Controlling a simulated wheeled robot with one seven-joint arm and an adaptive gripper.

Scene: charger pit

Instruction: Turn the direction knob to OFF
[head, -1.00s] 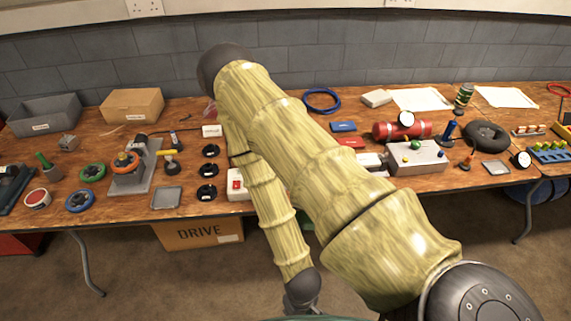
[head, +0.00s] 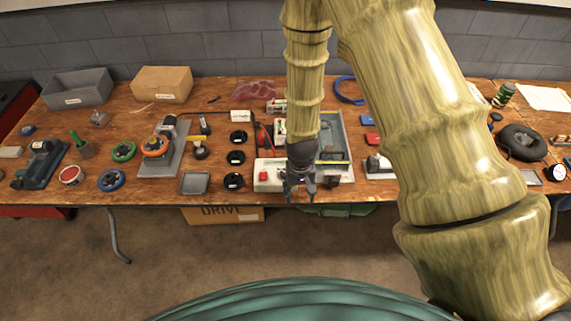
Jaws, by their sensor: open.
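My gripper (head: 300,194) points down at the front edge of the workbench, left of the picture's middle of the right half. It is open and empty. A white box (head: 264,184) with a red switch (head: 263,175) is just left of it, and the gripper covers the box's right part. I cannot make out the direction knob or its setting; it may be hidden behind the gripper. Several black round parts (head: 236,158) stand in a column left of the white box, too small to read.
A grey tray (head: 341,125) lies behind and right of the gripper. A clamp-like stand (head: 167,160) with an orange ring and a small grey dish (head: 195,184) are to the left. My arm hides much of the bench's right side. Floor is clear in front.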

